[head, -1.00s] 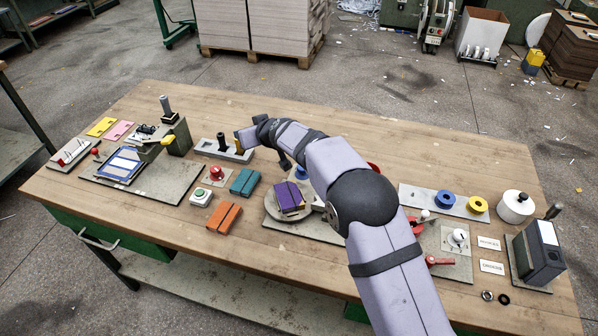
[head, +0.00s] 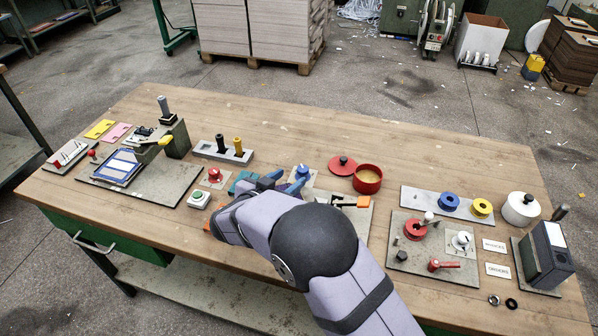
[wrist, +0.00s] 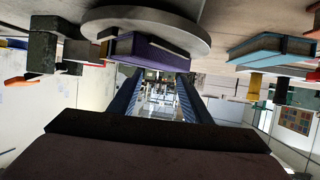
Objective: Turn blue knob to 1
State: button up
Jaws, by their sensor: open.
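The blue knob (head: 302,172) stands on a small pale plate near the middle of the table in the head view. My gripper (head: 270,181) is low over the table just left of the knob, apart from it as far as I can tell. Its dark blue fingers are open and empty in the wrist view (wrist: 160,84). My arm hides part of the gripper in the head view. I cannot make out the knob or its marks in the wrist view.
A teal box (head: 243,181) lies left of my gripper. A purple box (wrist: 150,52) on a round turntable (wrist: 150,16) is close in the wrist view. A red pot (head: 367,180) stands right of the knob.

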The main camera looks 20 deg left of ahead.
aim_at(303, 169)
jog(key=shift+p+x, duration=0.5)
jog(key=shift+x, duration=3.15)
jog(key=c, duration=1)
jog(key=shift+c, duration=0.2)
